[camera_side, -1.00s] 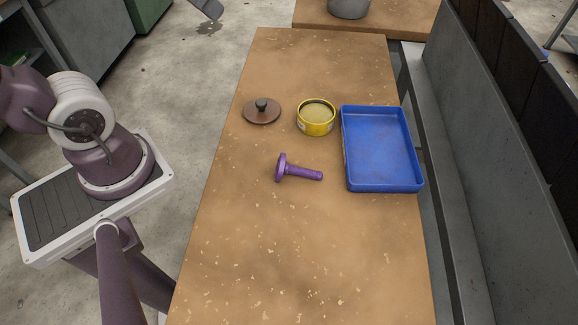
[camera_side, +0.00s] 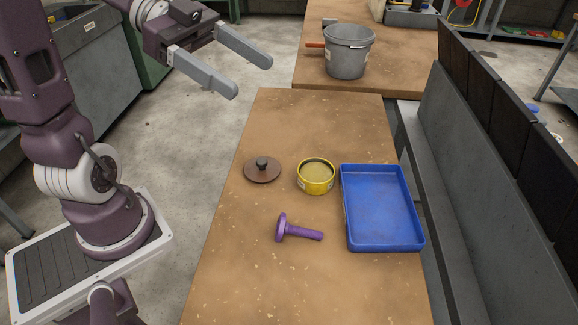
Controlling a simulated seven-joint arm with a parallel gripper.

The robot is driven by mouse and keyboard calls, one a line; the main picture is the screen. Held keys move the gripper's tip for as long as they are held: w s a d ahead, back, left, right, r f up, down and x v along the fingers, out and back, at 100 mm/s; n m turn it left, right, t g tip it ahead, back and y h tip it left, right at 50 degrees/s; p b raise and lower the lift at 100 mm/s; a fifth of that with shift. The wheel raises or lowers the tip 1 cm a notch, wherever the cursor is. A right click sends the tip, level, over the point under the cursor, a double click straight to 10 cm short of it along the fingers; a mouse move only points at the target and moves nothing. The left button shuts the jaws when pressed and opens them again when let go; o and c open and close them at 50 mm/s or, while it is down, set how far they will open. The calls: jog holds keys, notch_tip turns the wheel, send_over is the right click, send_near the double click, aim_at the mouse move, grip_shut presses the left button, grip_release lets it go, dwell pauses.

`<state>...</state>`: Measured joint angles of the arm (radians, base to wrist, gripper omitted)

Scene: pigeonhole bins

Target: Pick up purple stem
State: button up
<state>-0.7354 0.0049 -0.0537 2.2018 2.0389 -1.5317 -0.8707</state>
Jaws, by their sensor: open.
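The purple stem (camera_side: 299,231) lies on its side on the brown table, with its wide flat head at the left and its thin shaft pointing right. It is just left of the blue tray and apart from it.
A yellow round tin (camera_side: 316,178) and a brown lid with a dark knob (camera_side: 262,171) stand behind the stem. An empty blue tray (camera_side: 382,246) is at the right. A grey bucket (camera_side: 350,54) stands on a farther table. The front of the brown table (camera_side: 300,285) is clear.

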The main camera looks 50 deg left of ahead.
send_near(278, 224)
jog(key=x, duration=0.4)
jog(key=shift+s+a+f, duration=0.1)
jog(key=shift+a+f, duration=0.1)
jog(key=shift+f, duration=0.1)
jog(key=x, duration=0.7)
jog(key=shift+d+r, duration=0.1)
jog(key=shift+r, duration=0.05)
grip_shut()
